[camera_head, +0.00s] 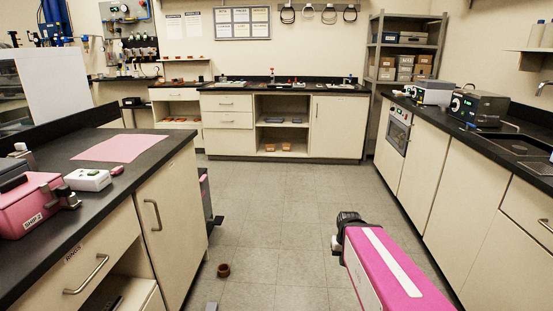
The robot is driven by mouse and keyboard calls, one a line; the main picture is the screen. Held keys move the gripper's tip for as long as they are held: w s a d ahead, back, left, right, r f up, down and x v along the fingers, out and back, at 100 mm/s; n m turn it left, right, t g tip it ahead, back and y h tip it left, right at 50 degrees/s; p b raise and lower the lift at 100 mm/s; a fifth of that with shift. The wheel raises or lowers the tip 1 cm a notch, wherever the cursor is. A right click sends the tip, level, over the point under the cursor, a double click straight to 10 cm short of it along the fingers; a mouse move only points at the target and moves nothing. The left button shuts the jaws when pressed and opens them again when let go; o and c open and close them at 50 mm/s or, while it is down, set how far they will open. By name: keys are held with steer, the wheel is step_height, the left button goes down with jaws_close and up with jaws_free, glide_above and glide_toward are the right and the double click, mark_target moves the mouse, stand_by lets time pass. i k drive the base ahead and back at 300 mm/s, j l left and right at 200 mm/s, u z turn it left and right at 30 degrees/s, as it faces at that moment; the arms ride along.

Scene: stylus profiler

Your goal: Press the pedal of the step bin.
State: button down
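The step bin (206,198) is a dark, narrow box partly hidden behind the end of the left bench. Only its right side shows, with some pink near its top. A small dark pedal (218,220) sticks out low at its right, just above the floor. My arm, pink with a white stripe, reaches in from the lower right. Its dark end and my gripper (336,245) are over the floor aisle, right of the bin and well apart from the pedal. Whether the gripper is open or shut cannot be made out, and I see nothing held.
A brown ring-shaped object (223,270) and a small grey block (211,306) lie on the floor near the left bench (165,168). The right counter (450,180) runs along the other side. The grey floor (285,215) between them is mostly clear.

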mark_target(218, 220)
steer(key=i+u, duration=0.35)
steer(key=i, duration=0.2)
steer(key=i+l+u, duration=0.1)
steer(key=i+u, duration=0.2)
steer(key=i, duration=0.25)
steer(key=i+l+u, duration=0.35)
steer(key=i, duration=0.2)
steer(key=i+u, duration=0.5)
steer(key=i, duration=0.05)
